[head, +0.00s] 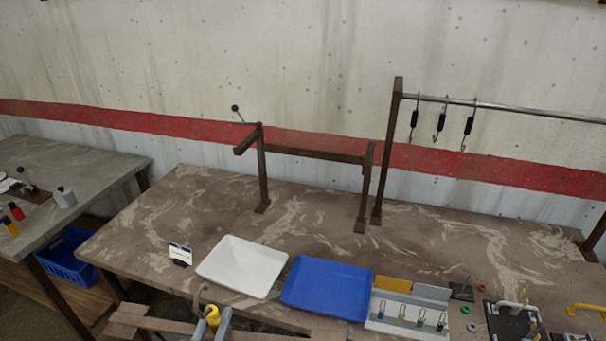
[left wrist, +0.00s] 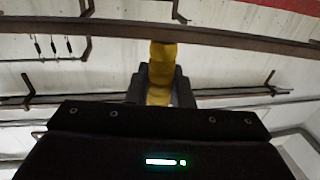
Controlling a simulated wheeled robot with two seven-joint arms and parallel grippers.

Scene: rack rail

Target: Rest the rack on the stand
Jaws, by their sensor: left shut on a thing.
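The rack is a brown bar frame (head: 165,324) at the bottom edge of the head view, with a hook and a yellow grip (head: 212,315) on it. My left gripper (head: 214,325) is shut on the yellow grip. In the left wrist view the yellow grip (left wrist: 161,75) sits between the dark fingers, and the rack's brown bar (left wrist: 230,41) runs across beyond it. Much of the rack is cut off below the head view. The stand (head: 315,154) is a dark brown frame with two posts on the table, apart from the rack. My right gripper is not in view.
A white tray (head: 242,267), a blue tray (head: 328,288) and a small card holder (head: 180,254) lie between rack and stand. A tall rail (head: 510,108) with hanging hooks stands at right. A side table (head: 90,167) is at left. The tabletop around the stand's feet is clear.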

